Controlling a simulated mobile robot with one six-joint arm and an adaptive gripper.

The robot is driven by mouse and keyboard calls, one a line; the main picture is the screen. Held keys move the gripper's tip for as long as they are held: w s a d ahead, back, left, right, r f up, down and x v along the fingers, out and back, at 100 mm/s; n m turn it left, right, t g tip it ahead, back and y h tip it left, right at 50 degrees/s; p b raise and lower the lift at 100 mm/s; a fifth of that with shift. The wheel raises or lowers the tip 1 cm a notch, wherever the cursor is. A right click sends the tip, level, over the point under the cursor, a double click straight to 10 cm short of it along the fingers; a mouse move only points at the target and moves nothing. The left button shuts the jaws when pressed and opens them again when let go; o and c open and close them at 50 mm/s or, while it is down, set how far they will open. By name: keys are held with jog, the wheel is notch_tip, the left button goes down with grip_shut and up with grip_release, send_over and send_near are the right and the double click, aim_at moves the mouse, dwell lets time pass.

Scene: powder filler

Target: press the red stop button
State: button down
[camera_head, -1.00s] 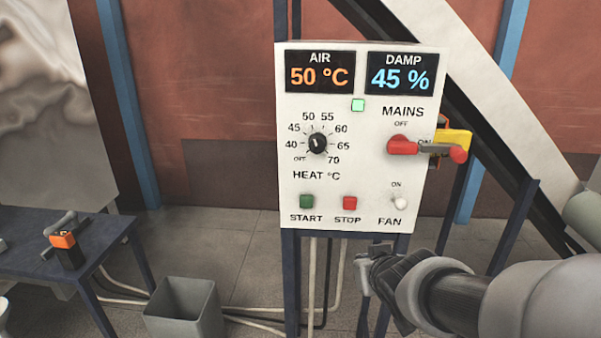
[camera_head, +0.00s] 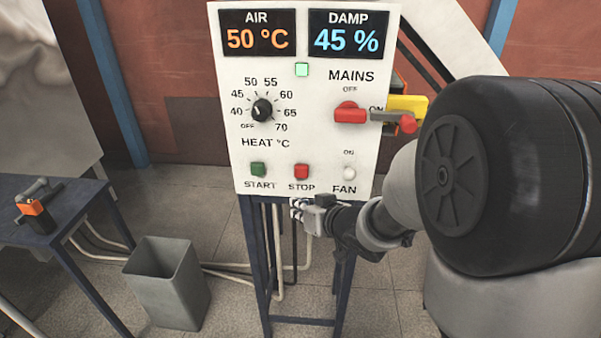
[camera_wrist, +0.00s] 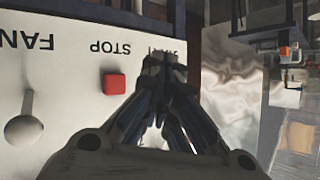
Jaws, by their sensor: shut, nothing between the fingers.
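The red stop button (camera_head: 301,171) sits on the lower middle of the white control panel (camera_head: 290,130), above its STOP label. In the wrist view, which shows the panel upside down, the red stop button (camera_wrist: 114,83) is left of the fingers, and a gap shows between them. My gripper (camera_head: 299,207) is at the panel's lower edge, just below the STOP label, apart from the button in the picture. It is shut and empty; its fingertips (camera_wrist: 165,64) meet in the wrist view. The depth between fingertips and panel is hard to tell.
The green start button (camera_head: 258,169) is left of the stop button and the fan switch (camera_head: 349,173) right of it. The red mains handle (camera_head: 350,113) juts out above right. A grey bin (camera_head: 167,285) stands on the floor, lower left, near a blue table (camera_head: 70,215).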

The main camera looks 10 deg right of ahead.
aim_at(301, 171)
jog(key=w+d+p, duration=0.2)
jog(key=w, duration=0.6)
jog(key=shift+d, duration=0.35)
dwell(1.1)
jog(key=shift+w+d+p, duration=0.15)
jog(key=shift+w+p, duration=0.25)
jog(key=shift+p, duration=0.1)
jog(key=shift+w+d+p, duration=0.15)
jog(key=shift+w+p, duration=0.3)
jog(key=shift+w, duration=0.1)
dwell(0.6)
jog(key=shift+s+a, duration=0.3)
jog(key=shift+s, duration=0.65)
jog(key=shift+s, duration=0.1)
